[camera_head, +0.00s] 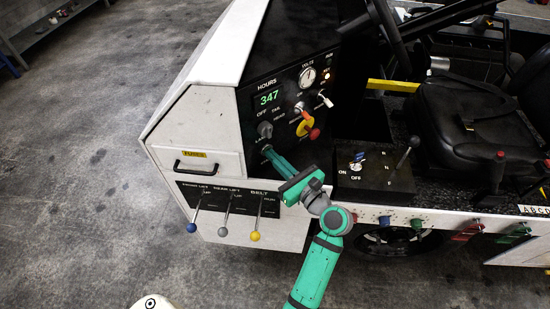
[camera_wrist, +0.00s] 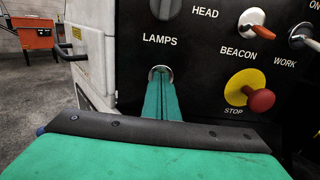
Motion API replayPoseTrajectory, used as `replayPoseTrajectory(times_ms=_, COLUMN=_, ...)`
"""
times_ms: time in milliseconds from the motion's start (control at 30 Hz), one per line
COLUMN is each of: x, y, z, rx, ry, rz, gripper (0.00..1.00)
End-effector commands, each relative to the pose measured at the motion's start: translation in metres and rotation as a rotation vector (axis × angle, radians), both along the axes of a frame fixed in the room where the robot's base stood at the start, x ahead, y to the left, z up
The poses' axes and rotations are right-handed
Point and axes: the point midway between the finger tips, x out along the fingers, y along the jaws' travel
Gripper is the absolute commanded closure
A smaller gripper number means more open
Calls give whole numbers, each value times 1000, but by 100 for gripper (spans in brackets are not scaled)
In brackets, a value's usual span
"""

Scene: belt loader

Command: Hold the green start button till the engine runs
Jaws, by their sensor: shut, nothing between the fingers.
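My gripper (camera_head: 268,151) is shut and empty, its green fingers held together. In the wrist view the fingertips (camera_wrist: 160,80) meet a round silver-rimmed fitting (camera_wrist: 160,69) on the black panel (camera_head: 285,130), below the LAMPS label. The fingers cover the middle of this fitting, so I cannot see a green button there or tell how far it is pressed. The hours display (camera_head: 268,97) reads 347 in green. No engine motion can be seen.
The red stop button (camera_wrist: 261,100) on its yellow disc is close right of my fingers. A grey rotary knob (camera_head: 265,130) is just above them. Several levers (camera_head: 256,235) stand below. The driver's seat (camera_head: 470,125) is to the right. Open floor lies left.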

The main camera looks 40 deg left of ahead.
Motion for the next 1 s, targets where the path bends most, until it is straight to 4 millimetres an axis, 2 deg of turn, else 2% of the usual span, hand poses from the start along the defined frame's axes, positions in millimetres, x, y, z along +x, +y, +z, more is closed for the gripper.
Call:
replayPoseTrajectory(times_ms=200, x=1, y=4, z=3, rx=4, ry=-6, rz=2, gripper=100)
replayPoseTrajectory(times_ms=367, x=-2, y=-7, z=3, rx=5, ry=-5, rz=2, gripper=100)
replayPoseTrajectory(times_ms=900, x=-26, y=-107, z=2, rx=2, ry=-1, rz=8, gripper=100)
replayPoseTrajectory(times_ms=1000, x=-29, y=-120, z=2, rx=3, ry=-2, rz=7, gripper=100)
